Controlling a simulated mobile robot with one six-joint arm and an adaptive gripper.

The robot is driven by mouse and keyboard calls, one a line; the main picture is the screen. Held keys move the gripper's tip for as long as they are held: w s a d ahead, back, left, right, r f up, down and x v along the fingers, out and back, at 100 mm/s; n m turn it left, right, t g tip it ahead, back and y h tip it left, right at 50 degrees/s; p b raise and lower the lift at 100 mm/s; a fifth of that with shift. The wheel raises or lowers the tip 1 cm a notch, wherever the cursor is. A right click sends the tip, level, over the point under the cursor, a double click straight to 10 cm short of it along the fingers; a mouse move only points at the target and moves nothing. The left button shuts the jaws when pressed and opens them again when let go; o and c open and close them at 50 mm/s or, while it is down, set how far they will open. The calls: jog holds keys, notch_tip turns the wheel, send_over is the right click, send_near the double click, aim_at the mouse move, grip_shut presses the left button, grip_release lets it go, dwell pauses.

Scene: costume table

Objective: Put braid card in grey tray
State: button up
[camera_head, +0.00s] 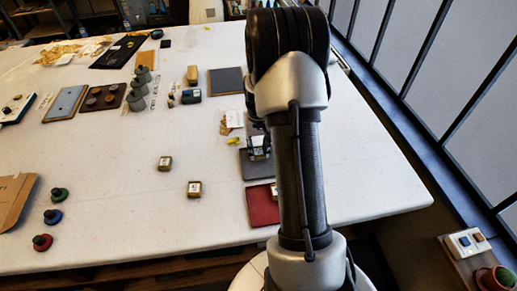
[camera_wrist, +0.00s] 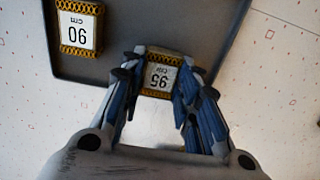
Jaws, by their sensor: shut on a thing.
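My gripper (camera_wrist: 158,80) is shut on a braid card (camera_wrist: 159,76) labelled 95 cm, with gold braid at its edges. The held card overlaps one edge of the grey tray (camera_wrist: 120,65) in the wrist view. I cannot tell whether it touches the tray. A second braid card (camera_wrist: 78,27), labelled 90 cm, lies in the tray at the left. In the head view my gripper (camera_head: 258,150) is at the grey tray (camera_head: 256,170), and my arm hides part of the area.
A red tray (camera_head: 262,208) sits in front of the grey tray, with a small card at its right. Two more cards (camera_head: 165,163) (camera_head: 194,188) lie on the white table to the left. A dark grey mat (camera_head: 226,81) lies farther back. The front middle table is clear.

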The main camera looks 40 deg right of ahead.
aim_at(259, 151)
jog(key=o, duration=0.9)
jog(key=shift+f, duration=0.15)
jog(key=shift+c, duration=0.2)
notch_tip(259, 151, up, 12)
jog(key=p, duration=0.3)
jog(key=s+a+r+n+t, duration=0.1)
jog(key=a+r+n, duration=0.1)
jog(key=a+r, duration=0.65)
jog(key=s+a+r+n+t, duration=0.1)
jog(key=s+a+r, duration=0.3)
jog(key=s+a, duration=0.5)
jog(key=s+a+r+n+t, duration=0.2)
jog(key=s+a+r+n, duration=0.1)
jog(key=s+a, duration=0.6)
jog(key=shift+s+a+r+t, duration=0.2)
jog(key=shift+s+r+t, duration=0.15)
jog(key=shift+s, duration=0.25)
